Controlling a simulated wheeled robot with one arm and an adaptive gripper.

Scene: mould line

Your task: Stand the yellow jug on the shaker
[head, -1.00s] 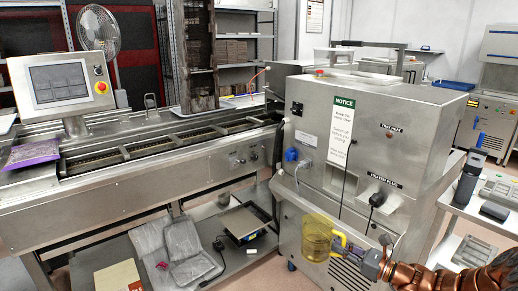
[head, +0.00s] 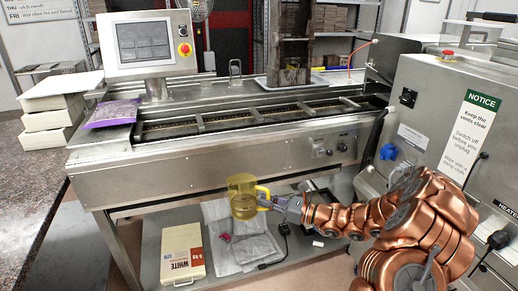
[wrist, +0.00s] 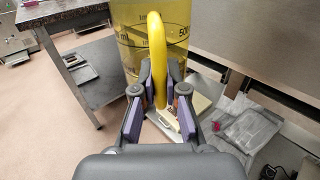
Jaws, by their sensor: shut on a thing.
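The yellow jug (head: 242,196) is clear, with measuring marks and a solid yellow handle. My gripper (head: 278,202) is shut on the handle and holds the jug upright in front of the long steel line. In the wrist view the handle (wrist: 157,55) stands between the gripper's fingers (wrist: 160,92), and the jug's body (wrist: 130,25) is beyond it. A low flat unit (head: 318,187) on the lower shelf, possibly the shaker, is mostly hidden behind my gripper and arm.
A large steel cabinet (head: 430,110) is at the right. White blocks (head: 55,105) are stacked at the left.

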